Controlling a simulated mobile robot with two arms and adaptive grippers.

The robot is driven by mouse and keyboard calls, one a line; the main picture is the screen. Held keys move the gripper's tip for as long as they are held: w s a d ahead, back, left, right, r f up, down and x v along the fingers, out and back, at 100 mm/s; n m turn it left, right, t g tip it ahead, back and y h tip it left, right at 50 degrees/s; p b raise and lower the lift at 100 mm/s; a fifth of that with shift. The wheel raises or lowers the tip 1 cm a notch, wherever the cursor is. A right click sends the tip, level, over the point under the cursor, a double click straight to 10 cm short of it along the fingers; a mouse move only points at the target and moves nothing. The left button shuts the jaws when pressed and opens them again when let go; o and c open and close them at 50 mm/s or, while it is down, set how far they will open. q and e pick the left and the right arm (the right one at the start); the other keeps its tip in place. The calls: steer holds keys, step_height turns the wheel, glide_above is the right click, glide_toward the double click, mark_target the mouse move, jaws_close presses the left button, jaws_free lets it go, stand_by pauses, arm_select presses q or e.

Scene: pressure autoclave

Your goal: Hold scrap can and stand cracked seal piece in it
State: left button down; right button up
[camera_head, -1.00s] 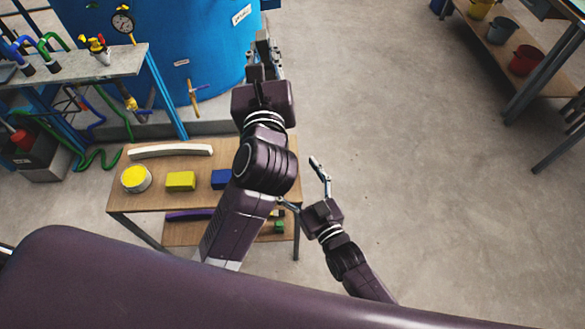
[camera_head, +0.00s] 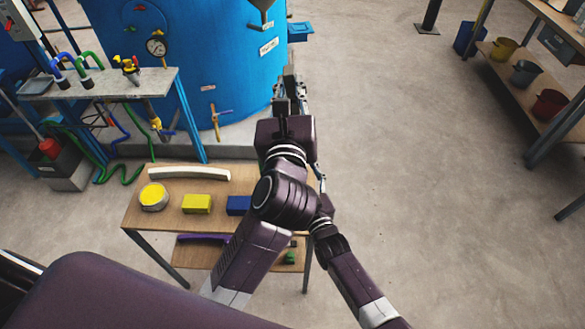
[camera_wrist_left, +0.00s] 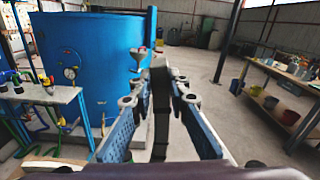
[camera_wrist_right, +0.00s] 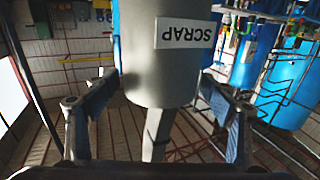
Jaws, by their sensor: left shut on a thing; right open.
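My left gripper (camera_head: 290,100) is high over the far right of the small table. In the left wrist view it is shut on a long dark strip (camera_wrist_left: 160,105), seemingly the cracked seal piece, which stands upright between the fingers. The grey scrap can (camera_wrist_right: 172,70) fills the upper middle of the right wrist view, its SCRAP label upside down there. My right gripper (camera_wrist_right: 155,105) is open with one finger on each side of the can; contact cannot be told. In the head view my left arm hides the can and most of the right gripper.
The small wooden table (camera_head: 140,215) holds a white curved strip (camera_head: 190,173), a yellow-topped tin (camera_head: 153,196), a yellow block (camera_head: 197,204) and a blue block (camera_head: 238,205). The blue tank (camera_head: 225,70) stands behind it. Shelves with buckets (camera_head: 548,104) are at right. The floor between is clear.

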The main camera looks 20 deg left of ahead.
steer(key=shift+w+a, duration=0.15)
steer(key=c, duration=1.4)
arm_select(q)
step_height(320, 180, down, 21)
steer(key=shift+f, duration=0.15)
stand_by(4.7)
steer(key=c, duration=1.8)
jaws_free()
steer(key=shift+o, duration=0.2)
steer(key=shift+f, duration=0.1)
